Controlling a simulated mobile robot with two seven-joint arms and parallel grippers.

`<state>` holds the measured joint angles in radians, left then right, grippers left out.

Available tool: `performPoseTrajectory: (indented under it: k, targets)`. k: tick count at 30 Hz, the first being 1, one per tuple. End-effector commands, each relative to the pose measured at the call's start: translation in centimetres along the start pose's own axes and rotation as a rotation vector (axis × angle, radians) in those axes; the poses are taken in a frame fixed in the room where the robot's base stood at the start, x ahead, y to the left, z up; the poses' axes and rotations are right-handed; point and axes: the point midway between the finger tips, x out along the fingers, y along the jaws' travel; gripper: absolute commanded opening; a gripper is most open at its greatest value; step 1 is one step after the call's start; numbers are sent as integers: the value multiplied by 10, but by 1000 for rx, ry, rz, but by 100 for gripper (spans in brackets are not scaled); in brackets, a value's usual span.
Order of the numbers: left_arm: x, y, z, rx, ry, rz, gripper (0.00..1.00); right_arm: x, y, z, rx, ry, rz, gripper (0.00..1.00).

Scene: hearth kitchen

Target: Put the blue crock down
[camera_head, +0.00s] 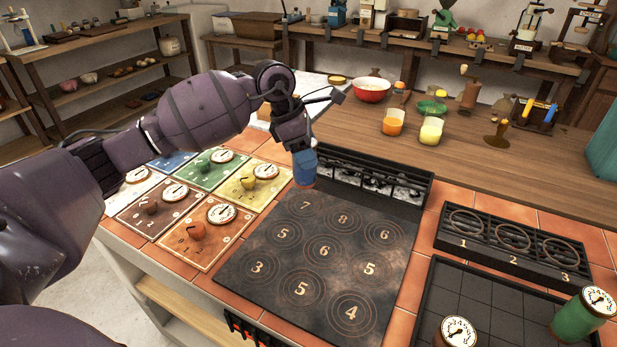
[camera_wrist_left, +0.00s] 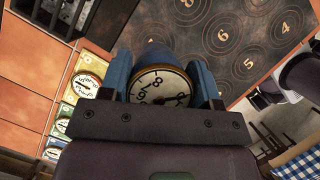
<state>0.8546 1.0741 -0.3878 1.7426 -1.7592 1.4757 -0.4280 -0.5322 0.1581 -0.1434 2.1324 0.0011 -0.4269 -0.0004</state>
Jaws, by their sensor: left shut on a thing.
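The blue crock (camera_head: 304,176), with a round dial on its lid, is held in my left gripper (camera_head: 303,158) at the back left corner of the dark hob plate (camera_head: 262,262). In the left wrist view the crock (camera_wrist_left: 158,58) sits between the two fingers of the left gripper (camera_wrist_left: 160,84), its dial facing the camera. The plate carries numbered rings; the crock is just behind the ring marked 7. I cannot tell whether its base touches the plate. My right gripper is not in view.
Coloured cards with dials and small knobs (camera_head: 247,182) lie left of the plate. A black rack with three rings (camera_head: 513,240) stands right of it, above a dark tray (camera_head: 485,300) with a green crock (camera_head: 575,322). The numbered plate is otherwise bare.

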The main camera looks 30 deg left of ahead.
Motion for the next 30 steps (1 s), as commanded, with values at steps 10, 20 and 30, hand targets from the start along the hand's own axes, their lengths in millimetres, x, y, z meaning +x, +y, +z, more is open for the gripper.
performPoseTrajectory:
  k: [10, 20, 30]
  targets:
    - [22, 0, -9, 1, -1, 0, 21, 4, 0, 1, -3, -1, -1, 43]
    - [64, 0, -26, 0, -1, -1, 21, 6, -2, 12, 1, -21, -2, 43]
    - [65, 0, -27, 2, -2, 2, 21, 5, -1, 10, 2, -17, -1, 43]
